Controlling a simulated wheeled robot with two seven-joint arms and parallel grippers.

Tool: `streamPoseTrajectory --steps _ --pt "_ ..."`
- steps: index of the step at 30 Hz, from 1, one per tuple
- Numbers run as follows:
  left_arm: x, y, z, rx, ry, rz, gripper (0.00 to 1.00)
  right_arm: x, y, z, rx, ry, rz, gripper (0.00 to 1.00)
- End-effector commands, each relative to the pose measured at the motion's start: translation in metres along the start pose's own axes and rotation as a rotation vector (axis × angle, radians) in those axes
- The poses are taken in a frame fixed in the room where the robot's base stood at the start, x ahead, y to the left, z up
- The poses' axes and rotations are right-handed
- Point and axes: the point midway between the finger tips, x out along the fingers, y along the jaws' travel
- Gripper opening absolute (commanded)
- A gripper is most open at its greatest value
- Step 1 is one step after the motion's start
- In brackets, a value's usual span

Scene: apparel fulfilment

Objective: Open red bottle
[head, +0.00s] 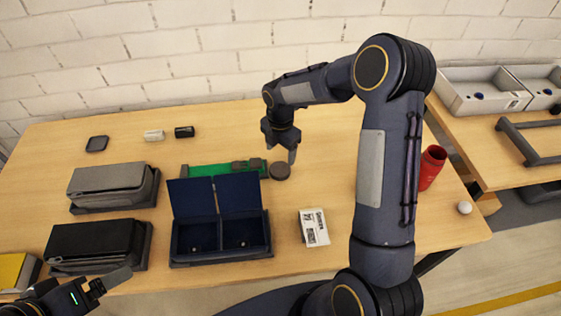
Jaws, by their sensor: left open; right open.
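The red bottle (432,168) stands near the right end of the wooden table, partly hidden behind my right arm. Its top looks dark red and round; I cannot tell whether a lid is on it. A small white round object (465,208) lies to its right, apart from it. My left gripper (108,286) is open and empty at the lower left, partly cut off by the frame.
A blue two-part open box (221,258), a green strip (205,171), a white labelled box (314,228) and grey (106,178) and black (90,238) cases occupy the table. A second table with grey bins (470,92) stands right. The table's right rear is mostly clear.

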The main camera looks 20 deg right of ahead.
Motion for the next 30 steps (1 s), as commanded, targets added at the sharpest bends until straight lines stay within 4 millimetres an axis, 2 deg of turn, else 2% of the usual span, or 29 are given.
streamPoseTrajectory --steps 3,10,14,17,21,25,30 --pt "0.003 -0.001 0.001 0.0 0.0 0.0 0.88 -0.023 0.001 0.0 -0.001 -0.001 0.004 0.67" --pt "0.004 -0.002 0.002 0.0 0.0 0.0 0.88 -0.048 -0.002 0.0 0.012 0.0 0.005 0.67" --pt "0.004 -0.002 0.002 0.0 0.0 0.0 0.88 -0.076 -0.019 -0.004 0.156 0.009 0.041 0.67" --pt "0.004 -0.002 0.002 0.0 0.0 0.0 0.88 -0.11 -0.05 -0.012 0.398 0.038 0.1 0.67" --pt "0.004 -0.002 0.002 0.0 0.0 0.0 0.88 -0.152 -0.108 -0.037 0.835 0.13 0.188 0.67" --pt "0.004 -0.002 0.002 0.0 0.0 0.0 0.88 -0.173 -0.161 -0.068 1.241 0.261 0.249 0.67" --pt "0.004 -0.002 0.002 0.0 0.0 0.0 0.88 -0.175 -0.213 -0.11 1.701 0.472 0.275 0.67"
